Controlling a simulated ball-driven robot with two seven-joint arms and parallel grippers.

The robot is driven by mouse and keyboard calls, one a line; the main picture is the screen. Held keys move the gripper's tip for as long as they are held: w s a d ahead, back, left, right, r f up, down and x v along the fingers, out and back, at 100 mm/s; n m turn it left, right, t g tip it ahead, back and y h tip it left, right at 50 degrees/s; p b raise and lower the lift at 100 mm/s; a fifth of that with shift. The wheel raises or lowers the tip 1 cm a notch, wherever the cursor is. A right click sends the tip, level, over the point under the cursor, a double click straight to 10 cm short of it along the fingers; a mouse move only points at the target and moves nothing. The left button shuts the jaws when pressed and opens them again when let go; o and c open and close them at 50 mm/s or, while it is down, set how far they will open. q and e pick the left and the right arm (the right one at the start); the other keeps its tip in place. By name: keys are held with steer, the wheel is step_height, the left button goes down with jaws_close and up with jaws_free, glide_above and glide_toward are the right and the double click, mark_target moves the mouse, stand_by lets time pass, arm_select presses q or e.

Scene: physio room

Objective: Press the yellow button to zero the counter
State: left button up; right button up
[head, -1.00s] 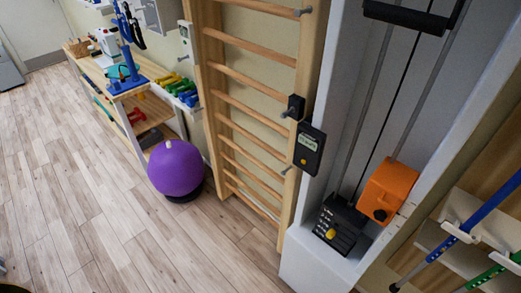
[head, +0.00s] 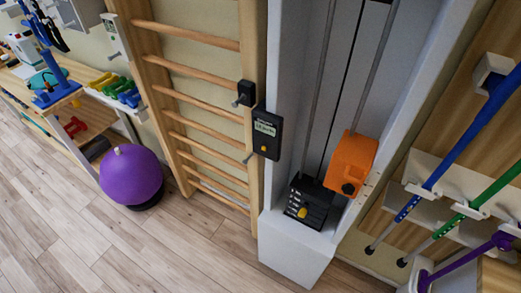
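A black counter (head: 267,131) with a small pale display hangs on the side of the white machine frame, beside the wooden wall bars, in the head view. The counter's yellow button (head: 264,148) is a small orange-yellow spot below the display. A second yellow knob (head: 302,213) shows on the black weight stack low inside the machine. Neither of my grippers is in view.
An orange block (head: 351,163) sits on the machine's right rod. Wooden wall bars (head: 204,118) stand left of the counter. A purple ball (head: 131,176) rests at left. Blue, green and purple poles (head: 470,128) lean in a rack at right. The floor (head: 110,245) in front is clear.

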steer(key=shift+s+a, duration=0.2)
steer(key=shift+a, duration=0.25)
